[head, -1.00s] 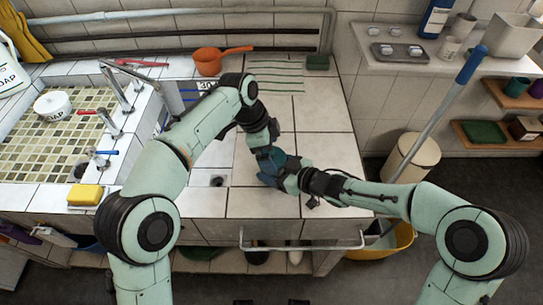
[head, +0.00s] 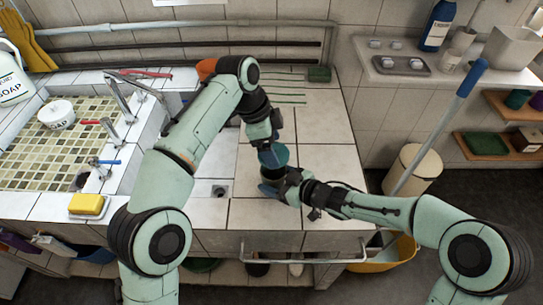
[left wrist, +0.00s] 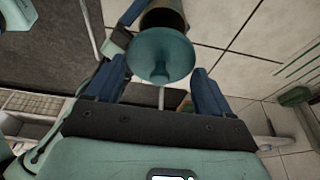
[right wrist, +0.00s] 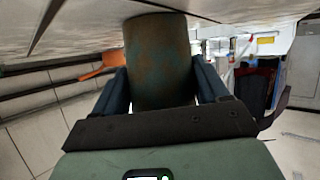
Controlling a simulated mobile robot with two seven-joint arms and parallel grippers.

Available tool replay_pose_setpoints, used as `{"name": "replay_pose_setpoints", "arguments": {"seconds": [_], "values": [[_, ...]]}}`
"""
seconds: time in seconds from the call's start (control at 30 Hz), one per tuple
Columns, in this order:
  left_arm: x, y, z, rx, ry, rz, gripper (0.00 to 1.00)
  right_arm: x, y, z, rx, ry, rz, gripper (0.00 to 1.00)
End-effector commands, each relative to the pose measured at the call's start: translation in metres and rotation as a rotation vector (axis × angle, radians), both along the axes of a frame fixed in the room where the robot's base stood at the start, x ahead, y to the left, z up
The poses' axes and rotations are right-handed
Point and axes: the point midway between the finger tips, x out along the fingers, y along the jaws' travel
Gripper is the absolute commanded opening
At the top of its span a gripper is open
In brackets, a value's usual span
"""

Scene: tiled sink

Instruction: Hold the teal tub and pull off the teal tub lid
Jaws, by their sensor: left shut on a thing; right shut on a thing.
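The teal tub lid (head: 274,156) is a round teal disc, seen below my left gripper (head: 268,145) in the head view. In the left wrist view the lid (left wrist: 160,52) sits between my left fingers, which are shut on it. The tub (head: 272,173) shows dark just below the lid in the head view, with the lid apparently apart from it. In the right wrist view the tub (right wrist: 160,60) has a worn brown and teal wall. My right gripper (head: 278,190) is shut around this wall, low near the counter. My grippers partly hide the tub.
The tiled counter (head: 325,165) is clear around the tub. A sink (head: 60,140) with taps lies at the left, with a yellow sponge (head: 88,205) at its front. An orange pan (head: 206,69) is partly behind my left arm. A rail (head: 300,257) runs along the counter front.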

Motion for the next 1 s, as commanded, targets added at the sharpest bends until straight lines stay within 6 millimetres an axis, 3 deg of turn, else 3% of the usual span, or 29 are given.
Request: {"name": "replay_pose_setpoints", "arguments": {"seconds": [0.1,0.3,0.67,0.7,0.77,1.0], "values": [[0.001,-0.001,0.017,-0.001,-0.001,-0.001,0.53,0.0,0.0,0.0,0.0,0.0,0.0,0.38],[0.0,-0.001,0.032,0.0,-0.001,0.0,0.53,0.0,0.0,0.0,0.0,0.0,0.0,0.38],[-0.001,0.0,0.036,0.0,0.001,0.0,0.53,0.0,0.0,0.0,0.0,0.0,0.0,0.38],[-0.001,0.0,0.036,0.0,0.001,0.0,0.53,0.0,0.0,0.0,0.0,0.0,0.0,0.77],[-0.001,0.0,0.036,0.0,0.001,0.0,0.53,0.0,0.0,0.0,0.0,0.0,0.0,0.97],[-0.001,0.0,0.036,0.0,0.001,0.0,0.53,0.0,0.0,0.0,0.0,0.0,0.0,1.0]]}}
